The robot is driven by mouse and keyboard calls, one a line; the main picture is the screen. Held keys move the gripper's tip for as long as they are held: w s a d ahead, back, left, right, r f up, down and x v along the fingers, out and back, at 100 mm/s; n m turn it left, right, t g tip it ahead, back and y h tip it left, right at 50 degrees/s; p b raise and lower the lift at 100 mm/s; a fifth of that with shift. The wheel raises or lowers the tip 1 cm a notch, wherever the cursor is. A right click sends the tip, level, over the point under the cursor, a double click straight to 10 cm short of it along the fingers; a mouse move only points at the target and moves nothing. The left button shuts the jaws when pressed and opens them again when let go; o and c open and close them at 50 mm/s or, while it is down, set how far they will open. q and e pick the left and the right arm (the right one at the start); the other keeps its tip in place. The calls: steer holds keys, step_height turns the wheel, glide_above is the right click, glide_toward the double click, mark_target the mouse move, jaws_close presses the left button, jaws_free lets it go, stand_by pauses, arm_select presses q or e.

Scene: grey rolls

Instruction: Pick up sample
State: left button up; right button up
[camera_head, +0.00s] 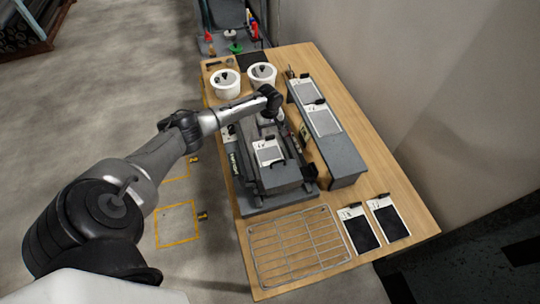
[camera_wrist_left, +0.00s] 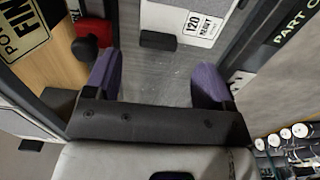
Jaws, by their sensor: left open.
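Several flat samples, each a grey or dark plate with a white label strip and a small black block, are in the head view. One sample (camera_head: 268,152) lies on the grey machine (camera_head: 282,178) in the middle of the table. Others lie on the long grey shelf, one at its far end (camera_head: 305,92) and one nearer (camera_head: 322,122). Two dark ones (camera_head: 361,234) lie at the table's near right. My left gripper (camera_head: 268,117) is over the machine, beyond its sample. In the left wrist view its purple fingers (camera_wrist_left: 157,82) are apart, with nothing visible between them but a grey surface.
A labelled plate (camera_wrist_left: 190,20) with a black block is ahead of the fingers in the wrist view. Two white pots (camera_head: 226,84) stand at the table's far left. A wire rack (camera_head: 298,247) lies at the near edge. The grey shelf (camera_head: 345,160) stands right of the machine.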

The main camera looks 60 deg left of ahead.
mark_target(270, 136)
arm_select(q)
steer(key=shift+f+b, duration=0.4)
steer(key=shift+f, duration=1.8)
steer(key=c, duration=1)
steer(key=shift+r, duration=0.1)
steer(key=shift+c, duration=0.2)
